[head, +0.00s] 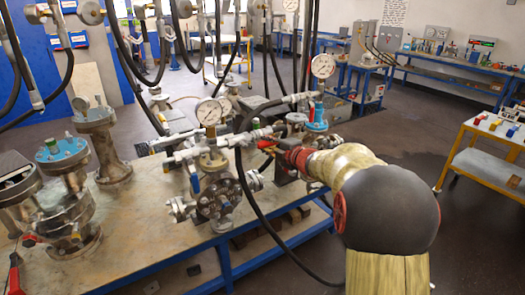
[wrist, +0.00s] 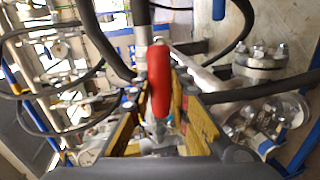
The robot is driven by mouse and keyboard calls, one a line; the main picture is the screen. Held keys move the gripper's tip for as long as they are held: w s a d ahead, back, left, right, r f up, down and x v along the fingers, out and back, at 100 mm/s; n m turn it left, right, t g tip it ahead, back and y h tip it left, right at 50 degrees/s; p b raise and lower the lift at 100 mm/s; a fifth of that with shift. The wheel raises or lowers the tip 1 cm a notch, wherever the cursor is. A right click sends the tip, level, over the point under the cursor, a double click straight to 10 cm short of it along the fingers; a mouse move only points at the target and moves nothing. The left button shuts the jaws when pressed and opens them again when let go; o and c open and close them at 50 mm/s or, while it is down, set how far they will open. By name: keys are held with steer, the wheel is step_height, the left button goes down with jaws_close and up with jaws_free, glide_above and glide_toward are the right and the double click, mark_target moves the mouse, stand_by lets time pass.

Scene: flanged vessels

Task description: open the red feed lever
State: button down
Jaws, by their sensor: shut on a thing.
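The red feed lever (wrist: 160,78) stands in the middle of the wrist view, between the two yellow-and-dark fingers of my gripper (wrist: 160,108). My gripper is shut on it. The lever's lower end and its pivot are mostly hidden by the fingers. In the head view, a small red part of the lever (head: 266,145) shows at the tip of my gripper (head: 274,151), beside the pipework on the bench. My wrist and arm hide part of what lies behind them there.
A flanged vessel with gauge (head: 209,112) and valves stands left of my gripper. Black hoses (head: 245,190) hang close around my arm. Another flanged vessel (head: 62,155) stands at the bench's left. The bench (head: 150,235) has bare top in front. Open floor lies right of my arm.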

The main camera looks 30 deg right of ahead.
steer(key=shift+r+n, duration=0.25)
steer(key=shift+n, duration=0.05)
stand_by(0.4)
steer(key=c, duration=1.7)
jaws_free()
steer(key=shift+o, duration=0.2)
steer(key=s+r, duration=0.2)
steer(key=s, duration=0.9)
steer(key=shift+s+r, duration=0.2)
steer(key=shift+s, duration=0.15)
